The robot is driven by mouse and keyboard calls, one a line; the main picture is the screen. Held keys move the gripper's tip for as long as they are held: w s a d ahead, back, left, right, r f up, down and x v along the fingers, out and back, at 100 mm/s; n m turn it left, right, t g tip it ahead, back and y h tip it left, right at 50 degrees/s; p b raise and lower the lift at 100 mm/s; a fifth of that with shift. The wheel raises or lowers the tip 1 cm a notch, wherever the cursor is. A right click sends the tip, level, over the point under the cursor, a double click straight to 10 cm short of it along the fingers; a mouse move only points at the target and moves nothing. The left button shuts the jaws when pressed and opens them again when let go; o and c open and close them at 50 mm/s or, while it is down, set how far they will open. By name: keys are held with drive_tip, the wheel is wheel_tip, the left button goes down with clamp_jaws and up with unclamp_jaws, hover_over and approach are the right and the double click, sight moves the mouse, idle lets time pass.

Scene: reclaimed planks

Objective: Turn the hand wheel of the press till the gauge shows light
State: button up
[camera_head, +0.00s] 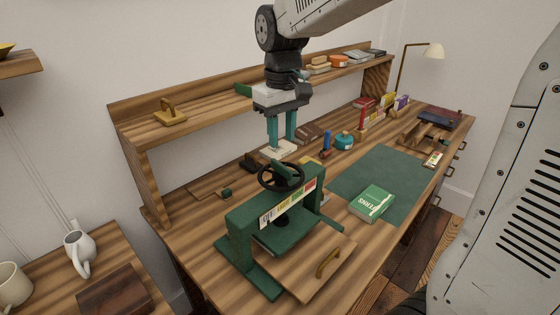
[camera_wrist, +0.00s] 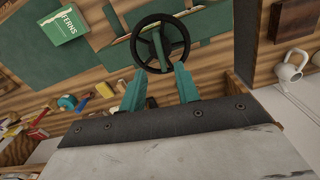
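The dark green press (camera_head: 240,228) stands on the near part of the workbench. Its black spoked hand wheel (camera_head: 281,177) sits on top, and the wheel also shows in the wrist view (camera_wrist: 137,30). A gauge strip (camera_head: 288,205) with white, yellow, green and red fields runs along the crossbeam; its lettering and reading are too small to tell. My gripper (camera_head: 281,142) is above and slightly behind the wheel in the head view, fingers pointing down. Its two teal fingers are apart with nothing held between them. In the wrist view the wheel lies just beyond the fingertips (camera_wrist: 159,70).
A green book (camera_head: 372,202) lies on a green mat (camera_head: 405,177) right of the press. A shelf (camera_head: 215,108) runs behind my gripper. Small bottles and a teal tape roll (camera_head: 344,141) stand farther back.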

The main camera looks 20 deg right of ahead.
sight(281, 164)
wheel_tip(281, 164, down, 8)
drive_tip(key=shift+w+r, duration=0.1)
drive_tip(key=shift+w, duration=0.05)
idle(0.3)
clamp_jaws()
